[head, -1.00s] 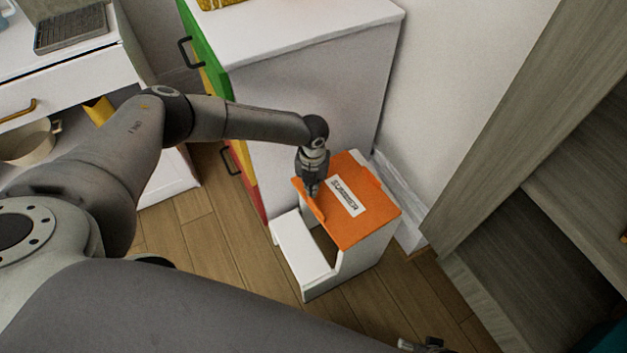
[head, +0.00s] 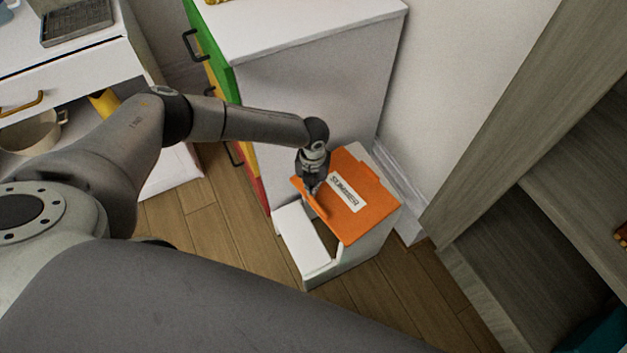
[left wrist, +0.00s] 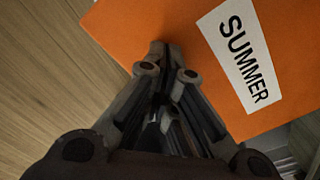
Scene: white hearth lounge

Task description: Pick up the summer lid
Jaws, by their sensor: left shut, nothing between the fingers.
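The summer lid (head: 365,211) is an orange panel with a white label reading SUMMER. It lies on top of a white box (head: 372,252) on the floor, in the head view. It also fills much of the left wrist view (left wrist: 170,20). My left gripper (head: 312,190) points down at the lid's left edge, beside a raised orange lip. In the left wrist view its fingers (left wrist: 165,55) are closed together over the orange edge area, with nothing between them. I cannot tell whether the fingertips touch the lid. The right gripper does not show now.
A white cabinet (head: 315,100) with green, yellow and red drawer fronts stands right behind the box. A grey wooden shelf unit (head: 500,150) is at the right. Bare wooden floor (head: 205,235) lies left of the box.

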